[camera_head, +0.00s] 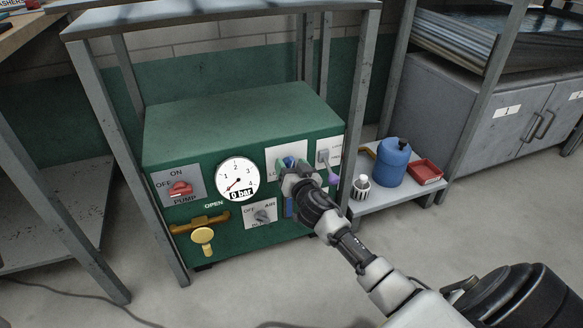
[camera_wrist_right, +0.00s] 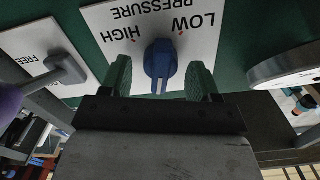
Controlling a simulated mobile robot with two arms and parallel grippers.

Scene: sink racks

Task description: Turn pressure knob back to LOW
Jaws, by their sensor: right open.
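The blue pressure knob (camera_wrist_right: 160,62) sits on a white plate (camera_wrist_right: 205,20) marked PRESSURE, HIGH and LOW, which appears upside down in the right wrist view. Its upper end lies between the HIGH and LOW marks; its exact setting is hard to read. My right gripper (camera_wrist_right: 160,80) is open, with one green finger on each side of the knob and small gaps visible. In the head view, my right gripper (camera_head: 297,172) covers most of the knob (camera_head: 289,161) on the green unit (camera_head: 235,125). My left gripper is not in view.
A gauge (camera_head: 237,180) reading 0 bar and a red pump switch (camera_head: 180,188) are left of the knob. A yellow valve handle (camera_head: 203,236) is below. A grey lever (camera_wrist_right: 68,68) is close beside my right gripper. A blue can (camera_head: 392,163) stands on the right shelf.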

